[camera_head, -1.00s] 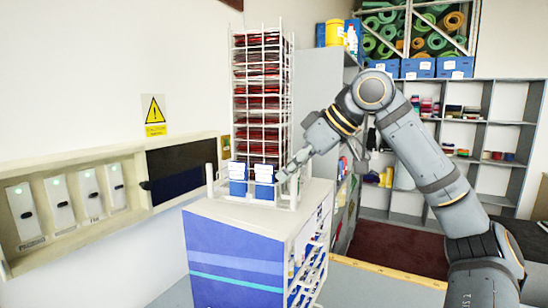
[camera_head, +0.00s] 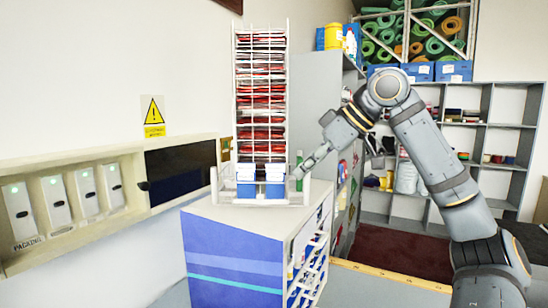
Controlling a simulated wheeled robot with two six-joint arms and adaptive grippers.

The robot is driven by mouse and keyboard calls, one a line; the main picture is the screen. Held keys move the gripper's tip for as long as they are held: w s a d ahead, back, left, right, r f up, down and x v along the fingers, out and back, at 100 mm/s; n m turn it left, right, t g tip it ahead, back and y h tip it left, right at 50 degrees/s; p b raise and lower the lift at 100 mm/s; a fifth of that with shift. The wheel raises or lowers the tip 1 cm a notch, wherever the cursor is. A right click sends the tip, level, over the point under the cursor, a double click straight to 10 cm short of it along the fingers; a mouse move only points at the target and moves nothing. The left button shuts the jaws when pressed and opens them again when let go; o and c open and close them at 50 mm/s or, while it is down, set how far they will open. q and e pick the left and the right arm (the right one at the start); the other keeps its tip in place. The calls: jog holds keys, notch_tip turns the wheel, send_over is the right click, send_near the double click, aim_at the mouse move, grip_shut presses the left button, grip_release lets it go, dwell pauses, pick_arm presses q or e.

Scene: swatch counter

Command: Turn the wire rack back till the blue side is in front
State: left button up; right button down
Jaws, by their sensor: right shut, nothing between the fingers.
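The tall white wire rack (camera_head: 287,75) stands on top of a cabinet (camera_head: 230,262). Red and dark red swatches (camera_head: 261,100) fill the side that faces me. No blue swatches show on it; its other sides are hidden. Two small blue boxes with white contents, a left one (camera_head: 245,188) and a right one (camera_head: 274,190), sit low at the rack's foot. My right gripper (camera_head: 299,172) is shut and empty beside the rack's lower right corner. I cannot tell if it touches the rack. My left gripper is not in view.
A wall panel with several white dispensers (camera_head: 85,190) runs along the left, under a yellow warning sign (camera_head: 153,116). Grey shelves (camera_head: 500,145) and a storage bay with green rolls (camera_head: 415,35) stand behind my right arm. The cabinet top has bare room in front of the rack.

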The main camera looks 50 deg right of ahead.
jog(key=shift+s+d, duration=0.2)
jog(key=shift+d, duration=0.95)
